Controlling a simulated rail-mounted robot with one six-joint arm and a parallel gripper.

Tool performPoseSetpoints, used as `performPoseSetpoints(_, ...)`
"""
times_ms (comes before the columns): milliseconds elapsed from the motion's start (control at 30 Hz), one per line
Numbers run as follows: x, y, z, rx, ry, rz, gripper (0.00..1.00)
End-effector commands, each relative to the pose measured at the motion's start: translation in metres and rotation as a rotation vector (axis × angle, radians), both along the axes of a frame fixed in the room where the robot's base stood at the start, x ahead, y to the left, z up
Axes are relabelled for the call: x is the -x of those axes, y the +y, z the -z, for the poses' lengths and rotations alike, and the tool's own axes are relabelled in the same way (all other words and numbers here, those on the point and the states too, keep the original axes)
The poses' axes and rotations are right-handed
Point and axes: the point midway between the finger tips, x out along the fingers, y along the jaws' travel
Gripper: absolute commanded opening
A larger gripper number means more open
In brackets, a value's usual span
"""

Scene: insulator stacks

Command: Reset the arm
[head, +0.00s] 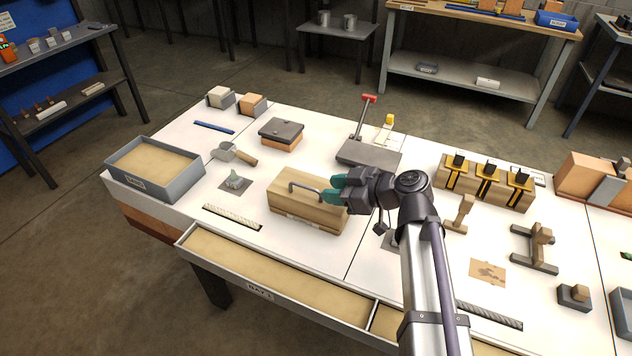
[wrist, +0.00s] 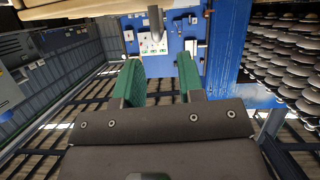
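My gripper (head: 337,189) has teal-green fingers and points left, at the right end of a wooden box with a dark arched handle (head: 306,188). From the head view I cannot tell whether the fingers touch the box. In the wrist view, the two green fingers of my gripper (wrist: 160,72) stand apart with nothing held between them. A grey rod (wrist: 156,22) shows past the fingertips, at the top. The arm comes up from the lower right of the head view and hides part of the table behind it.
A sand-filled grey tray (head: 190,188) stands at the table's left. A red-topped lever (head: 366,112) rises behind my gripper. Wooden blocks with black and yellow fittings (head: 486,180) stand to the right. A long sand trough (head: 270,272) runs along the front edge.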

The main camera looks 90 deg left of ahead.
Motion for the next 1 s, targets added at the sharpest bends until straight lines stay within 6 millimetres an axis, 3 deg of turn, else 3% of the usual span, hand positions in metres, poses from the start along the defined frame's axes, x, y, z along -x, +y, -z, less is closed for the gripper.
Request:
performPoseSetpoints(33, -0.009, -0.007, -0.010, 0.000, 0.000, 0.001, 0.36)
performPoseSetpoints(233, -0.032, -0.019, -0.017, 0.000, 0.000, 0.000, 0.36)
performPoseSetpoints(667, -0.034, -0.019, -0.016, 0.002, 0.001, 0.000, 0.36)
performPoseSetpoints(800, -0.034, -0.023, -0.012, 0.152, 0.055, 0.052, 0.36)
performPoseSetpoints(867, -0.036, -0.039, 0.002, 0.324, 0.047, 0.114, 0.36)
performPoseSetpoints(900, -0.041, -0.062, 0.016, 0.470, 0.023, 0.185, 0.36)
performPoseSetpoints(967, -0.086, -0.098, 0.034, 0.661, -0.007, 0.361, 0.36)
performPoseSetpoints(1000, -0.119, -0.119, 0.043, 0.754, -0.016, 0.473, 0.36)
